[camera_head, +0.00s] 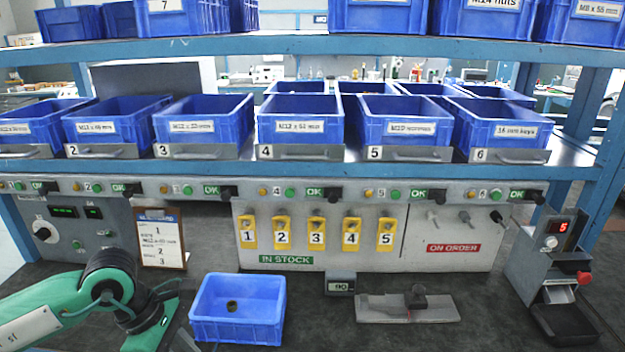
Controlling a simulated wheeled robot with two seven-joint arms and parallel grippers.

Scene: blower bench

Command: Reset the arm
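My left arm, green and black, comes in from the left at the lower left. Its gripper end (182,334) is low beside the left side of a blue bin (206,330) on the bench. The fingers are too hidden and cut off by the lower edge to tell whether they are open or shut. A small dark round part (232,306) lies inside the bin. My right arm and gripper are not in view.
A framed order card (160,238) stands behind my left arm. A grey plate fixture (408,308) and small display (340,284) sit right of the bin. A dispenser (545,250) with a black tray stands far right. Shelves of blue bins (300,118) overhang the bench.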

